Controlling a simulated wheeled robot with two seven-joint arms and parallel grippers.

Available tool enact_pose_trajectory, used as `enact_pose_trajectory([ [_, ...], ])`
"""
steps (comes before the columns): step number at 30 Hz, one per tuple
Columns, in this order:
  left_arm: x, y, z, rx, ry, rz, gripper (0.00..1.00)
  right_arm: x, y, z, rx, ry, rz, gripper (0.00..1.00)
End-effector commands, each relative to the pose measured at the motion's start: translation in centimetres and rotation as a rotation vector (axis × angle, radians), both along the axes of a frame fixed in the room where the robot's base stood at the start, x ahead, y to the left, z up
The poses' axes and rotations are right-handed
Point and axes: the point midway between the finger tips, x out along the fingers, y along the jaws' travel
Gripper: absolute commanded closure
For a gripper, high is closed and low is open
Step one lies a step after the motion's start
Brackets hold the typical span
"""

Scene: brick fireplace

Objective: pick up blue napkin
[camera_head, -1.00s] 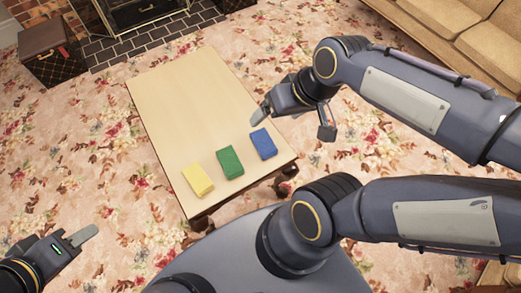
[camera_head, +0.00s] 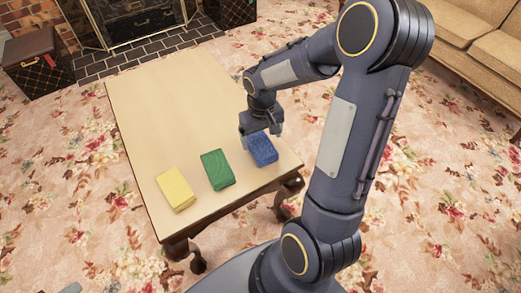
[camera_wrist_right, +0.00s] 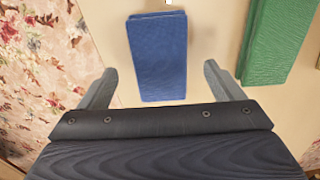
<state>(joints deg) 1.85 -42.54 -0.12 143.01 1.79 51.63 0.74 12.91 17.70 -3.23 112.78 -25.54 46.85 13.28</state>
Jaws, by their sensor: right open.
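The blue napkin (camera_head: 262,149) is a folded block lying on the near right part of the wooden table, at the right end of a row of three. My right gripper (camera_head: 260,133) is above the table at the napkin's far side, fingers pointing down.
A green napkin (camera_head: 217,170) and a yellow napkin (camera_head: 176,190) lie left of the blue one on the table (camera_head: 150,110). The table's far part is clear. A sofa (camera_head: 480,50) stands at right, a trunk (camera_head: 38,62) and fireplace at the back.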

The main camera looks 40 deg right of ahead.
Motion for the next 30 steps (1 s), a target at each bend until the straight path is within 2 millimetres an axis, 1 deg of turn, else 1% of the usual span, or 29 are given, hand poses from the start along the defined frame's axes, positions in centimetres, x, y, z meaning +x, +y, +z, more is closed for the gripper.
enact_pose_trajectory([
  [6,0.0,0.0,-2.2,0.0,0.0,0.0,0.64,0.6,0.0,-3.5,0.001,0.002,0.001,0.13],
  [9,0.0,0.0,-2.6,0.0,0.0,0.0,0.64,0.5,-0.1,-4.6,0.0,0.001,0.001,0.13],
  [11,0.0,0.0,-2.7,0.0,0.0,0.0,0.64,0.5,-0.1,-4.8,0.0,0.0,0.0,0.13],
  [17,0.0,0.0,-2.5,0.0,0.0,0.0,0.64,0.6,0.0,-4.7,0.001,-0.001,0.0,0.13],
  [27,0.0,0.0,-2.5,0.0,0.0,0.0,0.64,0.6,0.0,-4.7,0.001,-0.001,0.001,0.57],
  [28,0.0,0.0,-2.5,0.0,0.0,0.0,0.64,0.6,0.0,-4.7,0.001,-0.001,0.001,0.61],
  [30,0.0,0.0,-2.5,0.0,0.0,0.0,0.64,0.6,0.0,-4.7,0.001,-0.001,0.001,0.61],
])
